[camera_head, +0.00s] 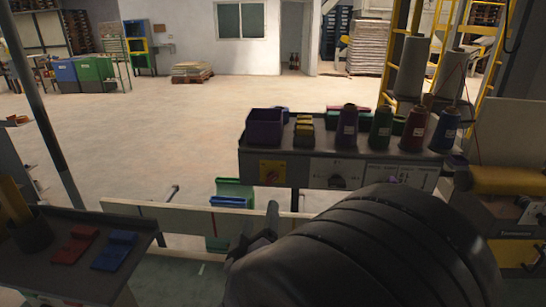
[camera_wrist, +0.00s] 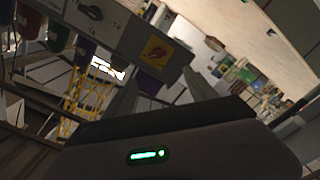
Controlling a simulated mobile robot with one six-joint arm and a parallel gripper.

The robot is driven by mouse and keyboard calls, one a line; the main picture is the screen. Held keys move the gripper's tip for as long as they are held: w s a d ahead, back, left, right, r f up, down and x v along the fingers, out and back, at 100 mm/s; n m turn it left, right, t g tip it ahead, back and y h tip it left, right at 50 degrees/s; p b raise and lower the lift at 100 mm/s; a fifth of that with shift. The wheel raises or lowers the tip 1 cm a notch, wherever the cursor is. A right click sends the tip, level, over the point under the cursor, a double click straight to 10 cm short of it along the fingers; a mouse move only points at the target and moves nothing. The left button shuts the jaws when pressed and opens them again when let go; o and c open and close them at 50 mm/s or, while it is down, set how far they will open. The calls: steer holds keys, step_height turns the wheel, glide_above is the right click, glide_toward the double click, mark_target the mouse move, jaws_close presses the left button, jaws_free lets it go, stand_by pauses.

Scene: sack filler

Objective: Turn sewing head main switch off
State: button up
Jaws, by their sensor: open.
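A yellow plate with a red rotary switch (camera_head: 272,172) sits on the front of the dark machine shelf (camera_head: 225,155), at its left end. It also shows in the wrist view (camera_wrist: 156,52), beyond my fingertips. A black rotary knob (camera_head: 338,181) on a pale plate is to its right, and shows in the wrist view (camera_wrist: 91,12). I cannot read which one is labelled as the main switch. My gripper (camera_head: 257,228) is open and empty, below and in front of the yellow plate; its fingers (camera_wrist: 160,84) are apart and touch nothing visible.
Thread cones (camera_head: 381,128) and a purple bin (camera_head: 265,127) stand on the shelf. A pale rail (camera_head: 160,215) runs below it, with a green bin (camera_head: 235,188) behind. A side table (camera_head: 60,270) holds red and blue pieces at left. Open floor lies beyond.

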mark_target(270, 183)
steer(key=w, duration=1)
steer(key=w+d+b, duration=0.1)
steer(key=w, duration=0.4)
steer(key=shift+w, duration=0.2)
steer(key=c, duration=1.4)
steer(key=shift+n, duration=0.3)
steer(key=n+p, duration=0.2)
steer(key=n, duration=0.1)
steer(key=shift+n, duration=0.4)
steer(key=n+p, duration=0.2)
steer(key=n, duration=0.2)
steer(key=shift+a+f, duration=0.1)
steer(key=n+p, duration=0.2)
steer(key=n, duration=0.3)
steer(key=shift+f+n+p, duration=0.15)
steer(key=shift+n+p, duration=0.25)
steer(key=shift+f+n+p, duration=0.15)
steer(key=shift+n+p, duration=0.7)
steer(key=shift+n, duration=0.95)
